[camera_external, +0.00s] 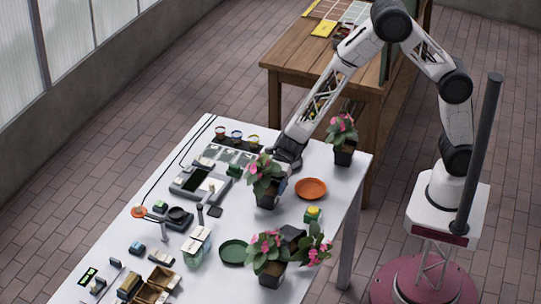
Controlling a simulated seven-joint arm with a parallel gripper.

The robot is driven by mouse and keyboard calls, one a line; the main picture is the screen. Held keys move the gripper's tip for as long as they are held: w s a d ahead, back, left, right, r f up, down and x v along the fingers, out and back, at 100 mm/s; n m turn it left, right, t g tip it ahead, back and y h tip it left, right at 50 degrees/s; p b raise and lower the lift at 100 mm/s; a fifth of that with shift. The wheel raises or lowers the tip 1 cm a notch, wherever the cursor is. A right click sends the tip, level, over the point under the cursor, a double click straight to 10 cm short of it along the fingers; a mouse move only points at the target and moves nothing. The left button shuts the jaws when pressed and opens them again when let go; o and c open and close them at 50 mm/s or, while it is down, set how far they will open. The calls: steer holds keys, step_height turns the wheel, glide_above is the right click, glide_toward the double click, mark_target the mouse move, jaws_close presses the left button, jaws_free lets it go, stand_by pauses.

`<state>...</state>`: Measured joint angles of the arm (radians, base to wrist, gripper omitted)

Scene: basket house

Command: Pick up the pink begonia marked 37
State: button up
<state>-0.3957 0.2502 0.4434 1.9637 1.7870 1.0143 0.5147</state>
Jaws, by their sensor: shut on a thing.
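Several potted begonias with pink flowers and green leaves in dark square pots are on the white table. One begonia (264,175) is near the middle of the table, with my gripper (285,172) right behind it. My gripper is shut on this begonia, its fingers largely hidden by the leaves and pot. I cannot tell whether the pot touches the table. Another begonia (342,132) stands at the far right corner, and more begonias (268,250) stand close together at the near right. No number 37 is readable on any pot.
An orange saucer (311,189), a green saucer (233,252) and a small yellow-topped jar (312,214) lie near the plants. A grey scale-like device (199,183), small cups and boxes crowd the left side. A wooden bench (290,62) stands behind.

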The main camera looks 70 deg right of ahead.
mark_target(271, 189)
steer(key=shift+r, duration=0.15)
steer(key=shift+r, duration=1.05)
steer(key=shift+s+d+r, duration=0.25)
steer(key=shift+s+r, duration=0.1)
steer(key=shift+r, duration=0.3)
steer(key=s+d+r, duration=0.1)
steer(key=s+d, duration=0.7)
steer(key=s, duration=0.4)
steer(key=shift+s+r, duration=0.2)
steer(key=shift+s, duration=0.15)
steer(key=shift+d, duration=0.1)
steer(key=shift+w+d, duration=0.1)
